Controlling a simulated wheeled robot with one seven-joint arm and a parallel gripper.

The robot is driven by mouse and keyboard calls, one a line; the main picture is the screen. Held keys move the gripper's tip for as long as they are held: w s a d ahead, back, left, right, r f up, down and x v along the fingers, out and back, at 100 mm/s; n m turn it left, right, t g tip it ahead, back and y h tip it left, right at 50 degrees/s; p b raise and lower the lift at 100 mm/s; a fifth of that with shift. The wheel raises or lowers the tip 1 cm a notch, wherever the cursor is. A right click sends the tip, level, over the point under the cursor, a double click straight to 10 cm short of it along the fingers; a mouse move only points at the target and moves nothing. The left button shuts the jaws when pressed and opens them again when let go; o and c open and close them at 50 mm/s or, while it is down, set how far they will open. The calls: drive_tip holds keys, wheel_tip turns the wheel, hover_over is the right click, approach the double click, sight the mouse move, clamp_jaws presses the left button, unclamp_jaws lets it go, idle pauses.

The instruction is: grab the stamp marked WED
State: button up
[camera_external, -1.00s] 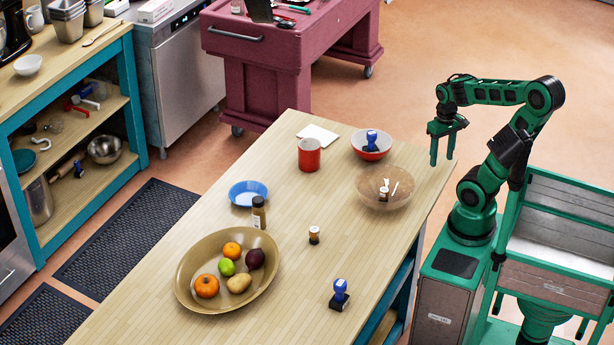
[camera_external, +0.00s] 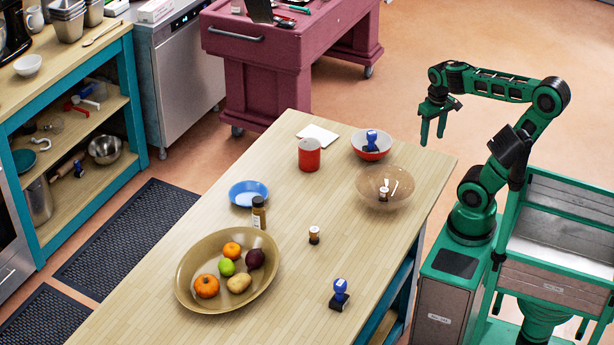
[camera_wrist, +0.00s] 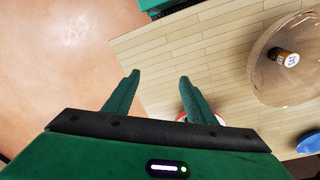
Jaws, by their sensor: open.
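My gripper (camera_external: 431,141) is open and empty in the air beyond the table's right corner; its fingers (camera_wrist: 159,77) also show apart in the wrist view. A blue-handled stamp (camera_external: 371,139) stands in a red and white bowl (camera_external: 371,154) left of my gripper. Another blue-handled stamp (camera_external: 340,289) stands near the table's front right edge. A small wooden stamp (camera_external: 383,194) sits in a clear brownish bowl (camera_external: 402,203); its label in the wrist view (camera_wrist: 290,60) seems to read SAT. Another small wooden stamp (camera_external: 314,235) stands mid-table. I cannot read WED on any.
The wooden table (camera_external: 160,285) also bears a red mug (camera_external: 309,156), a white card (camera_external: 322,133), a blue plate (camera_external: 240,193), a dark-capped bottle (camera_external: 258,214) and a large fruit dish (camera_external: 190,290). The table between the wooden stamp and front blue stamp is clear.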

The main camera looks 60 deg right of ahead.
drive_tip(key=w+a+f+n+t+h, duration=0.2)
drive_tip(key=w+a+n+t, duration=0.15)
drive_tip(key=w+a, duration=1)
drive_tip(key=w+a+n+t+y, duration=0.1)
drive_tip(key=w+a+n+t, duration=0.15)
drive_tip(key=a, duration=0.65)
drive_tip(key=w+a+n+t+y, duration=0.15)
drive_tip(key=w+a, duration=0.25)
drive_tip(key=a, duration=0.5)
wheel_tip(320, 180, up, 3)
drive_tip(key=n+t+y, duration=0.2)
drive_tip(key=n+y, duration=0.5)
drive_tip(key=y, duration=0.4)
hover_over(344, 281)
drive_tip(key=s+d, duration=0.3)
drive_tip(key=d, duration=0.1)
drive_tip(key=w+a+f, duration=0.1)
drive_tip(key=f, duration=0.1)
drive_tip(key=w+a+f, duration=0.1)
drive_tip(key=f, duration=0.1)
drive_tip(key=w+a+f, duration=0.1)
drive_tip(key=a+f, duration=0.1)
drive_tip(key=shift+f, duration=0.4)
drive_tip(key=shift+f+x, duration=0.15)
drive_tip(key=shift+x, duration=1.2)
drive_tip(key=shift+f+x, duration=0.15)
drive_tip(key=shift+x, duration=1.25)
drive_tip(key=shift+s, duration=0.2)
